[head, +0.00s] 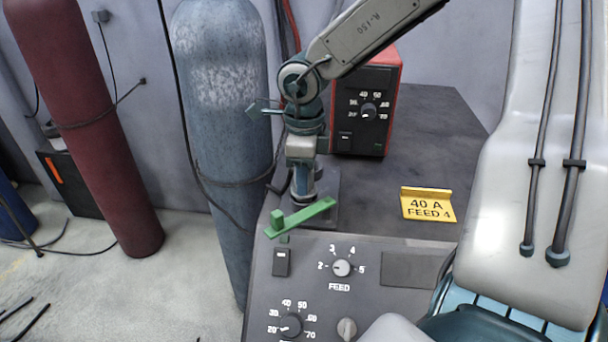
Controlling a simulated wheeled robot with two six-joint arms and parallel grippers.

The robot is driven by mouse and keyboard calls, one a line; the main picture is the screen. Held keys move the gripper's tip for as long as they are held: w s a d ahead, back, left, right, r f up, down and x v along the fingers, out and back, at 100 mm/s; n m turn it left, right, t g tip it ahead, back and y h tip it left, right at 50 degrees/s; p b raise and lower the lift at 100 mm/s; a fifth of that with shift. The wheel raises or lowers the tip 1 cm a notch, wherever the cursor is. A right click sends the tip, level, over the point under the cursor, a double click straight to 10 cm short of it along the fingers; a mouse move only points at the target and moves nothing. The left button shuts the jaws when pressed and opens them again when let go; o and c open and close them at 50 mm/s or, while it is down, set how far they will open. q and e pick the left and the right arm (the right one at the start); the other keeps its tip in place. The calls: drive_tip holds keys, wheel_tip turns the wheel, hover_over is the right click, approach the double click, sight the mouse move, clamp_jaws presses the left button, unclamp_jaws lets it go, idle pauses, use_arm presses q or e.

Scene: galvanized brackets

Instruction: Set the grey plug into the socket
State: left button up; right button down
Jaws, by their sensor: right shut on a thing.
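The jaws and the plug are mostly hidden under the crossbar and wrist. A dark square plate (327,190) shows just behind the crossbar; I cannot tell whether it belongs to the socket. No socket opening shows clearly. My left gripper is not in view.
A control panel with a FEED knob (342,267) lies in front of the gripper. A yellow "40 A FEED 4" sign (428,207) stands to the right. A red and black box (370,110) stands behind. Blue-grey (222,120) and dark red (92,130) cylinders stand left.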

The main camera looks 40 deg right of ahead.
drive_tip(key=shift+f+b, duration=0.3)
drive_tip(key=shift+f, duration=0.05)
drive_tip(key=c, duration=1)
unclamp_jaws()
drive_tip(key=shift+r, duration=0.1)
drive_tip(key=shift+o, duration=0.2)
wheel_tip(320, 180, up, 6)
drive_tip(key=shift+f+b, duration=0.1)
drive_tip(key=shift+b, duration=0.35)
wheel_tip(320, 180, up, 4)
drive_tip(key=p, duration=0.4)
drive_tip(key=shift+s, duration=0.1)
drive_tip(key=shift+r+p, duration=0.45)
drive_tip(key=shift+p, duration=0.2)
